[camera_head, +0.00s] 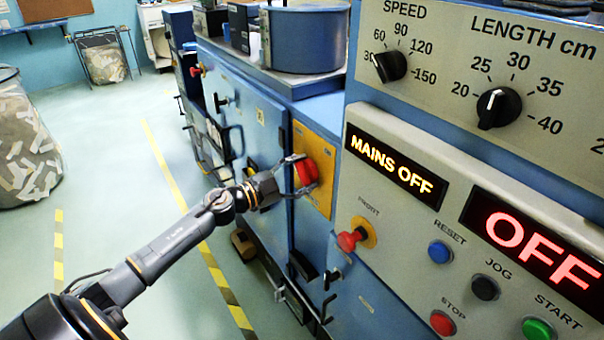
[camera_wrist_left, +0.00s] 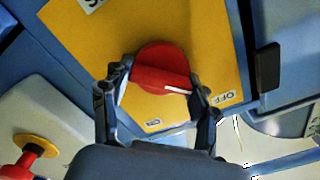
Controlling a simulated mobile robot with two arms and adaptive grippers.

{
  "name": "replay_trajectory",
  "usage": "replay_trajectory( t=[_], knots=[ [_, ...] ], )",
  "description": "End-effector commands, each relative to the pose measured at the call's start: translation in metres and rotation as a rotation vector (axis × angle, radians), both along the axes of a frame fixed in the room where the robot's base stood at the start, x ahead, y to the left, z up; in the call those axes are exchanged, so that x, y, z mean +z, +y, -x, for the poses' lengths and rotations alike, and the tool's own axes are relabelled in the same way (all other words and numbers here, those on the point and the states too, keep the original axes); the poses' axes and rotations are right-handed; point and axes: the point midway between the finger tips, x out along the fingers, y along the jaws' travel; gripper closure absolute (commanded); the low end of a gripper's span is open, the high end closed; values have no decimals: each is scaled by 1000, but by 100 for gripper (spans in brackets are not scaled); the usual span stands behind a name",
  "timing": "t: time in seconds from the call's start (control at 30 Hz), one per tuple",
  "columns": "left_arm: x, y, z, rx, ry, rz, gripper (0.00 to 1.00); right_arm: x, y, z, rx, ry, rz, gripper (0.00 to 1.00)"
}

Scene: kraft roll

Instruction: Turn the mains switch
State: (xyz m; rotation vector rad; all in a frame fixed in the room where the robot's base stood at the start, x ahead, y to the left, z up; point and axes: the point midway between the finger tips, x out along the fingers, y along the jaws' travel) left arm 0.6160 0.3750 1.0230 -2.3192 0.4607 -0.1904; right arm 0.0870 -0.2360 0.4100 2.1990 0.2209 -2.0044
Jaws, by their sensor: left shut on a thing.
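The mains switch is a round red knob (camera_head: 307,173) on a yellow plate (camera_head: 318,150) on the side of the blue machine. In the left wrist view the red knob (camera_wrist_left: 160,68) has a white pointer line aimed towards the OFF label (camera_wrist_left: 229,96). Another small label (camera_wrist_left: 154,122) is on the yellow plate. My left gripper (camera_head: 300,172) is shut on the red knob, one finger on each side of it. The display (camera_head: 395,168) reads MAINS OFF. My right gripper is not in view.
A control panel with a red OFF display (camera_head: 535,240), speed dial (camera_head: 390,66), length dial (camera_head: 498,107) and several buttons stands to the right. A red mushroom button (camera_head: 350,240) is close to the switch. A scrap bin (camera_head: 25,140) stands at left. The floor between is clear.

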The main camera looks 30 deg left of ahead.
Motion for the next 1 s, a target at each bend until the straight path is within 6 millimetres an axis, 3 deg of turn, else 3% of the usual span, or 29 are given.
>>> replay_trajectory(
  t=[0.37, 1.0],
  knots=[
    [-1, -1, 0, -1, -34, -83, 72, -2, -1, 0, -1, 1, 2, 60],
    [-5, -2, 1, -2, -250, -603, 72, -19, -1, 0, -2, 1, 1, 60]
  ],
)
